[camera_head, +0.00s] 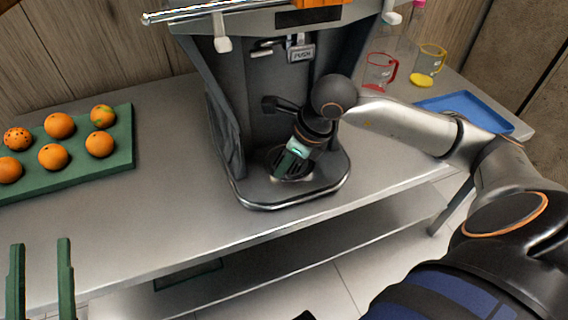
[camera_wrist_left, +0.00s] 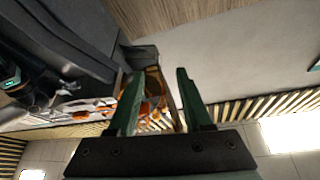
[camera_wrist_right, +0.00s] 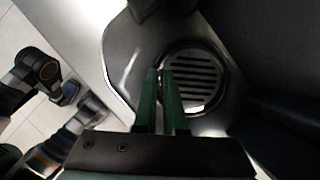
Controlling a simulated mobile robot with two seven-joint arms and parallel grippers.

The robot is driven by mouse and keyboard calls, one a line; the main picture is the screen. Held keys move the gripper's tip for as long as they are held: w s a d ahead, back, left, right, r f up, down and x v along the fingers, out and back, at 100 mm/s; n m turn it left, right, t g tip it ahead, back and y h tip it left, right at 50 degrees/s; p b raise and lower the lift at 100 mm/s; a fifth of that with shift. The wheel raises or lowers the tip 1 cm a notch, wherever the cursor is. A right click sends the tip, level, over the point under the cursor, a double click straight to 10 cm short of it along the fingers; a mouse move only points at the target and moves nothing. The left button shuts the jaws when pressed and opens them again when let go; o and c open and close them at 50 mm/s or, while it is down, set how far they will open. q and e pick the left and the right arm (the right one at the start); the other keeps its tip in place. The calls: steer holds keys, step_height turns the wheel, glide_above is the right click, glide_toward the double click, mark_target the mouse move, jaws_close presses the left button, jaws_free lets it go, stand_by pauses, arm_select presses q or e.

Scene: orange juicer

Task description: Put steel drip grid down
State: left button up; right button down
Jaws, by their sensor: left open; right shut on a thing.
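The steel drip grid (camera_wrist_right: 198,78) is a round slotted metal disc at the base of the dark orange juicer (camera_head: 238,110). In the right wrist view it lies at the juicer's base recess, with my right gripper (camera_wrist_right: 165,75) at its left edge. The fingers are nearly together, shut on the grid's edge. In the head view my right gripper (camera_head: 284,170) reaches down over the base and hides most of the grid. My left gripper (camera_head: 40,245) is open and empty at the lower left, in front of the counter; its spread green fingers also show in the left wrist view (camera_wrist_left: 157,85).
A green tray (camera_head: 125,150) with several oranges stands at the left of the steel counter (camera_head: 170,215). A blue tray (camera_head: 470,108), a red-handled jug (camera_head: 378,72) and a yellow-handled jug (camera_head: 428,66) stand at the right. The counter between green tray and juicer is clear.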

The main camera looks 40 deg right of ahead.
steer(key=c, duration=1)
jaws_free()
arm_select(q)
steer(key=shift+s+d+r+m+h, duration=0.15)
steer(key=shift+s+r+h, duration=0.1)
steer(key=shift+r, duration=0.15)
steer(key=shift+s+a+r+m+h, duration=0.15)
steer(key=shift+r+h, duration=0.1)
steer(key=shift+r, duration=0.15)
steer(key=shift+w, duration=0.15)
